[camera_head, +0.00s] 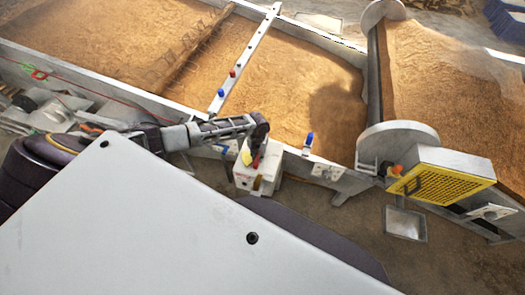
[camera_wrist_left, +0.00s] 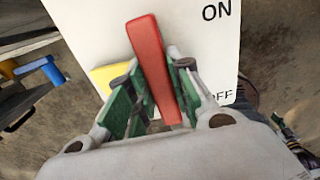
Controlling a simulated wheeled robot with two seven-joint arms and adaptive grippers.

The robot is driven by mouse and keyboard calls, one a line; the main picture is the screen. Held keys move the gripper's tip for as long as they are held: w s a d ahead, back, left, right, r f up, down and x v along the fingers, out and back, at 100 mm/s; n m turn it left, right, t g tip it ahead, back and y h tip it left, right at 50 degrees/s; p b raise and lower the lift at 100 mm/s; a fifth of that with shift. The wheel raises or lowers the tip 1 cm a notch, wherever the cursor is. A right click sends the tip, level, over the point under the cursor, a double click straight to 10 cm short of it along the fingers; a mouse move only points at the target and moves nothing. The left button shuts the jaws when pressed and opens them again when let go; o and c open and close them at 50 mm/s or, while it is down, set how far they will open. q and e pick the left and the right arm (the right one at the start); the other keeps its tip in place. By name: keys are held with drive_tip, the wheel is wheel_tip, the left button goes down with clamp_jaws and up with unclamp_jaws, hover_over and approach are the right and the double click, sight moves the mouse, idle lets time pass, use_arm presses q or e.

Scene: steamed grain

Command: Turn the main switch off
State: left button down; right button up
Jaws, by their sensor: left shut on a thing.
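The main switch is a white box (camera_head: 265,181) on the front side of the grain bed, with a yellow patch and a red handle (camera_head: 257,160). In the left wrist view its white panel (camera_wrist_left: 205,55) carries "ON" at the upper right and a partly hidden "OFF" at the lower right. The red handle (camera_wrist_left: 148,50) runs upward there, leaning slightly left. My left gripper (camera_head: 250,153) is at the box. Its green-padded fingers (camera_wrist_left: 155,95) are shut on the red handle, one on each side. My right gripper is not in view.
A long bed of brown grain (camera_head: 300,85) lies behind the box, crossed by a white bar (camera_head: 243,62) with red and blue knobs. A yellow grille unit (camera_head: 440,183) and a roller end disc (camera_head: 398,142) stand to the right. Bare floor lies in front.

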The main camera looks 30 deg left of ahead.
use_arm(q)
drive_tip(key=shift+m, duration=0.3)
drive_tip(key=c, duration=1.3)
unclamp_jaws()
drive_tip(key=shift+r, duration=0.1)
drive_tip(key=shift+r, duration=5.9)
